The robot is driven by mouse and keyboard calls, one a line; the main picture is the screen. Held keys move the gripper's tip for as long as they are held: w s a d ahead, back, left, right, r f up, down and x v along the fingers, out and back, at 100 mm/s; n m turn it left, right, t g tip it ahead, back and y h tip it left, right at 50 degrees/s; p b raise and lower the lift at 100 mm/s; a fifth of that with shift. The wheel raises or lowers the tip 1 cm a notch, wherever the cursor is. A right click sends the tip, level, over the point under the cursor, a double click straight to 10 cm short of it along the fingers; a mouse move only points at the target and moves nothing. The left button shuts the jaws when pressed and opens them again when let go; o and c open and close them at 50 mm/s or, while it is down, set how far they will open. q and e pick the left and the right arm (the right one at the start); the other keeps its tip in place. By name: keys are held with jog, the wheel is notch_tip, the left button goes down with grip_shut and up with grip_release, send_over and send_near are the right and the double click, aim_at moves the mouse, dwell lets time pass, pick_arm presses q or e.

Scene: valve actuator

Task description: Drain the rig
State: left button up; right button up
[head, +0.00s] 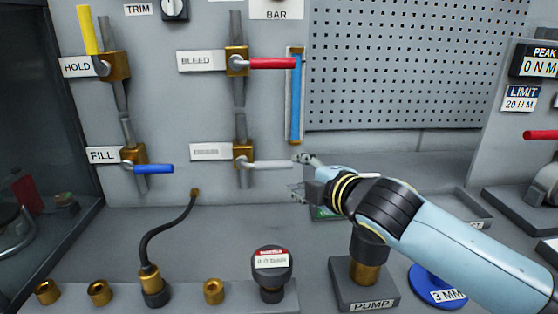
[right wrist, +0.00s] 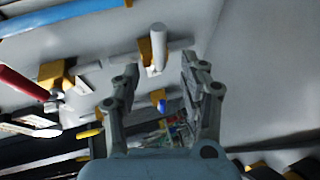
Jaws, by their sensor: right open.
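Four valves sit on the grey panel. The HOLD valve has a yellow handle (head: 87,30) pointing up. The BLEED valve has a red handle (head: 272,63), the FILL valve a blue handle (head: 153,169), and the lower middle valve, its label unreadable, a pale grey handle (head: 273,165); these three point right. A tall sight tube (head: 295,97) shows blue over most of its length. My right gripper (head: 299,174) is open near the grey handle's free end. In the right wrist view the pale handle (right wrist: 158,48) appears between and beyond the open fingers (right wrist: 159,66). My left gripper is out of view.
A black hose (head: 150,235) rises from the front brass fittings. A PUMP block (head: 362,290) and a blue 3 MM disc (head: 437,288) lie below my right arm. A tray (head: 473,207) sits behind it. A torque stand (head: 523,90) with a red handle is at right.

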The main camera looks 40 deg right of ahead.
aim_at(280, 166)
jog(key=x, duration=0.4)
jog(key=shift+w+a+r, duration=0.1)
jog(key=shift+w, duration=0.35)
jog(key=x, duration=0.4)
jog(key=shift+p, duration=0.35)
jog(key=shift+w+f, duration=0.2)
jog(key=shift+w, duration=0.1)
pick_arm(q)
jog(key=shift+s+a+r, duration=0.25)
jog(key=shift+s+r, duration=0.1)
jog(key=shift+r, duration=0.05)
pick_arm(e)
jog(key=shift+c, duration=0.2)
jog(key=shift+c, duration=1.3)
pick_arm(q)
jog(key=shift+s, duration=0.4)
pick_arm(e)
grip_shut()
